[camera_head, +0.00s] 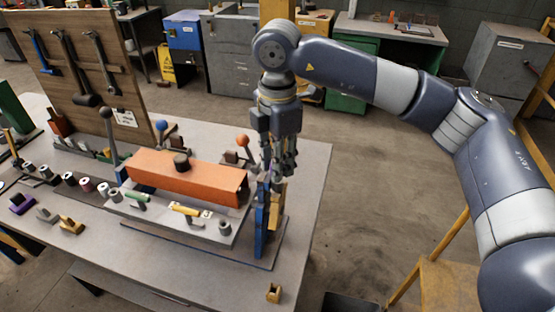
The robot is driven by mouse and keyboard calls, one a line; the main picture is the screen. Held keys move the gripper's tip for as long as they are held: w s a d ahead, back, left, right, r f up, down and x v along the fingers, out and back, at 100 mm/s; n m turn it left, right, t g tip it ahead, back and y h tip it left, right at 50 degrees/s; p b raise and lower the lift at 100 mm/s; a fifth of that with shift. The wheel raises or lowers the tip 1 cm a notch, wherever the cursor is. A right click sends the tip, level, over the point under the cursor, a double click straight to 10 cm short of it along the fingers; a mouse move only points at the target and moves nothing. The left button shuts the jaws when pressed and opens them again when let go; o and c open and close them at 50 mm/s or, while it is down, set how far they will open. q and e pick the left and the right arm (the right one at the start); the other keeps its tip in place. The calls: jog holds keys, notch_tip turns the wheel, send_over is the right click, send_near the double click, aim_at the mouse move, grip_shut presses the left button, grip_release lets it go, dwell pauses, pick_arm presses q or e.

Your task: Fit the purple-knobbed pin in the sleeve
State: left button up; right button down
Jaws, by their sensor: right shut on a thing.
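My right gripper (284,168) points down just past the right end of the orange hollow brick (190,176). It is shut on the purple-knobbed pin, of which only a small purple bit (263,180) shows beside the fingers. The pin's shaft is hidden. Below the fingers stand a blue upright (260,232) and a yellow block (277,203) at the end of the grey fixture. I cannot make out the sleeve, or whether the pin touches it. My left gripper is not in view.
The fixture has blue-knobbed (162,126) and orange-knobbed (243,141) levers behind the brick. Small rollers and blocks, including a purple block (20,203), lie at the left. A small tan block (273,293) lies near the front edge. The table (312,165) is bare at the right.

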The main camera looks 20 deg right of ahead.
jog(key=shift+f+b, duration=0.65)
jog(key=shift+f, duration=0.25)
jog(key=c, duration=1.2)
grip_release()
jog(key=shift+c, duration=0.2)
jog(key=shift+r, duration=0.2)
notch_tip(320, 180, up, 12)
jog(key=shift+f, duration=0.15)
